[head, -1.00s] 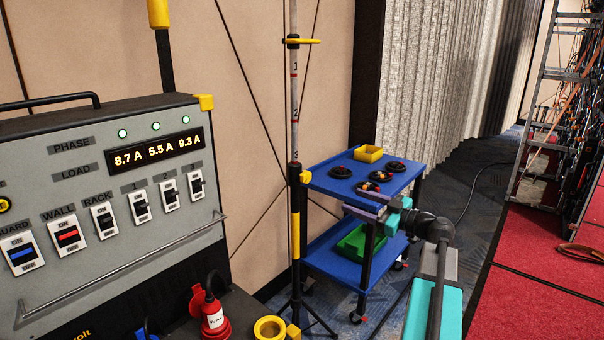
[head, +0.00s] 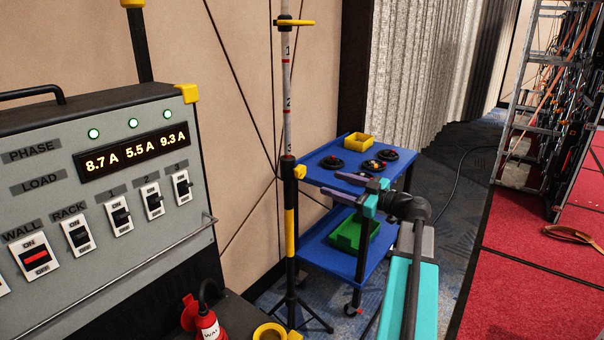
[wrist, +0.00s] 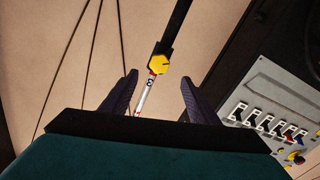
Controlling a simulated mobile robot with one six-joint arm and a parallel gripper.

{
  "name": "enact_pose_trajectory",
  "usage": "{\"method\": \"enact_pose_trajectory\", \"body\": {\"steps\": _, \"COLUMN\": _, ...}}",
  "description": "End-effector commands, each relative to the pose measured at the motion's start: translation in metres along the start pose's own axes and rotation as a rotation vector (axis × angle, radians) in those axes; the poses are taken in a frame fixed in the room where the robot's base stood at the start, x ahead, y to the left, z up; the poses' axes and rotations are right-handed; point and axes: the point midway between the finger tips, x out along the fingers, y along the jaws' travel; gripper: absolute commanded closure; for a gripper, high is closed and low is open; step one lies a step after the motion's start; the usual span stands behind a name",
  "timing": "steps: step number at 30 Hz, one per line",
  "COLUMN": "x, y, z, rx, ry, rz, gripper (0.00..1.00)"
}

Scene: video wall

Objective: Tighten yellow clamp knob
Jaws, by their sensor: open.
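The yellow clamp knob (head: 300,172) sits on the black collar of the upright stand (head: 289,210), just below the white marked rod (head: 287,100). In the wrist view the knob (wrist: 159,64) appears between and beyond my fingertips, with the rod's number 3 beside it. My gripper (head: 340,185) is open and empty, to the right of the knob in the head view, with its fingers pointing left toward the stand. The fingers (wrist: 159,82) also show in the wrist view, well apart, and do not touch the knob.
A blue two-shelf cart (head: 345,255) stands behind my gripper, with a yellow bin (head: 358,141), black coils and a green bin (head: 353,235). A grey power panel (head: 100,190) fills the left. A ladder (head: 535,120) and red flooring (head: 530,260) lie at right.

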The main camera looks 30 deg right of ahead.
Motion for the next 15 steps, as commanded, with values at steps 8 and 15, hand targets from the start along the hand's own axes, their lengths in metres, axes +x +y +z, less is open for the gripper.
{"method": "enact_pose_trajectory", "body": {"steps": 8, "x": 0.011, "y": 0.001, "z": 0.000, "rx": 0.000, "ry": 0.000, "rz": 0.000, "gripper": 0.45}}
{"method": "enact_pose_trajectory", "body": {"steps": 15, "x": 0.039, "y": 0.002, "z": -0.001, "rx": 0.000, "ry": 0.000, "rz": 0.000, "gripper": 0.45}}
